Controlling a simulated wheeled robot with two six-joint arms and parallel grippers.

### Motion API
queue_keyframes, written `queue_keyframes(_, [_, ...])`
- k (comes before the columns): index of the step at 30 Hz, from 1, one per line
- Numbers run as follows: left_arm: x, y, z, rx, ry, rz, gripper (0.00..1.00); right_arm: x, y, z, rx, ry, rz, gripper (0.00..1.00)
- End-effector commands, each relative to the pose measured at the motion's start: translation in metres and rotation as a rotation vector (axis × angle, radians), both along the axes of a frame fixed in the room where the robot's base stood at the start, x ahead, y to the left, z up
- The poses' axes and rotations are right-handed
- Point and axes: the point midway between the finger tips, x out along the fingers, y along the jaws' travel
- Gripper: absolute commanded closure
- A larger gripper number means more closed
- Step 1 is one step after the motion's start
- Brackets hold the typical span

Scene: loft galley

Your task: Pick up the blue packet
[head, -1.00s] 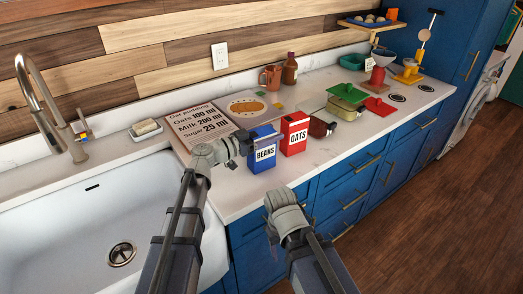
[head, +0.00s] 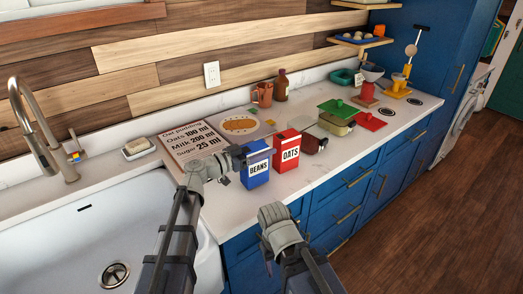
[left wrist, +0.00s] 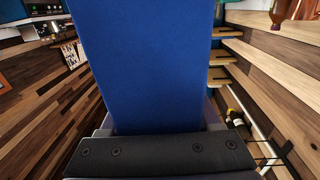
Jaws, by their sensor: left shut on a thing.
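The blue packet (head: 257,168), labelled BEANS, stands upright at the counter's front edge, left of the red OATS packet. My left gripper (head: 240,157) is shut on it from the left side. In the left wrist view the blue packet (left wrist: 140,65) fills the middle, between the jaws. Whether its base touches the counter is hard to tell. My right gripper (head: 270,258) hangs low in front of the blue drawers, away from the packets; its fingers are mostly hidden.
The red OATS packet (head: 288,151) is close at the right of the blue one. A recipe board (head: 190,138) lies behind. A dark red jar (head: 314,143) and a green-lidded container (head: 338,113) are further right. The sink (head: 95,235) is at the left.

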Motion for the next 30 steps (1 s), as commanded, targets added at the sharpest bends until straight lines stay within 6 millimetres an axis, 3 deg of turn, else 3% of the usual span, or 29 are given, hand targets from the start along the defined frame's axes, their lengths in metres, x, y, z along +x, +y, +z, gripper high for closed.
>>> queue_keyframes(15, [0.0,0.0,0.08,-0.001,0.001,0.0,1.0,0.0,0.0,0.08,0.0,0.0,0.0,0.39])
queue_keyframes(20, [0.0,0.0,0.089,-0.001,0.001,0.0,1.0,0.0,0.0,0.089,0.0,0.0,0.0,0.39])
queue_keyframes(30, [0.0,0.0,0.088,-0.001,0.001,0.0,1.0,0.0,0.0,0.088,0.0,0.0,0.0,0.39])
